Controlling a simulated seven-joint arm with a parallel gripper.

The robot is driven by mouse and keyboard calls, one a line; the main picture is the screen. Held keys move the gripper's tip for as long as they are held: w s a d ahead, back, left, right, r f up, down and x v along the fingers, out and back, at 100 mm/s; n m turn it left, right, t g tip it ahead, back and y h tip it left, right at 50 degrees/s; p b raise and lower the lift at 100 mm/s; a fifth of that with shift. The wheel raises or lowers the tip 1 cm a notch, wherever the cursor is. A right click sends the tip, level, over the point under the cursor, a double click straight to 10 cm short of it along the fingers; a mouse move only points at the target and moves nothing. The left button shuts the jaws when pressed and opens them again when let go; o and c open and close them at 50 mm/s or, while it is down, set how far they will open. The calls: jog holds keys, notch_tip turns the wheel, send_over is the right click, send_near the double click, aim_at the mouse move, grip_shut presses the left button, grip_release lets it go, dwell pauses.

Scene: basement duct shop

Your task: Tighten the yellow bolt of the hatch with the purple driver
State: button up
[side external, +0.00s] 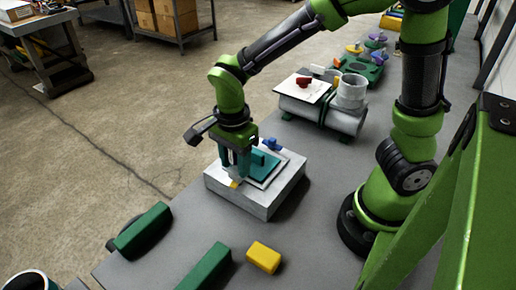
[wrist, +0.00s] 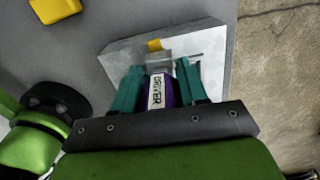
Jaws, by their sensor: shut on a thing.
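The hatch is a pale plate on a grey block (side external: 254,200); its pale top also shows in the wrist view (wrist: 206,42). The yellow bolt (side external: 233,183) is at the hatch's near-left corner, and shows in the wrist view (wrist: 155,45) just beyond the driver's grey tip. My gripper (side external: 241,168), with teal fingers, is over that side of the hatch. It is shut on the purple driver (wrist: 158,92), whose handle has a white "DRIVER" label. The tip looks close to the bolt; I cannot tell whether they touch. The driver is mostly hidden in the side view.
A blue knob (side external: 272,144) stands at the hatch's far side. A yellow block (side external: 264,257) and green bars (side external: 206,268) lie on the grey bench nearer the camera. A duct piece (side external: 325,110) with a white plate and a green fixture (side external: 363,70) stand farther back.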

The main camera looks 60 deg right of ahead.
jog(key=shift+m, duration=0.6)
jog(key=shift+n, duration=0.9)
jog(key=shift+r, duration=2.55)
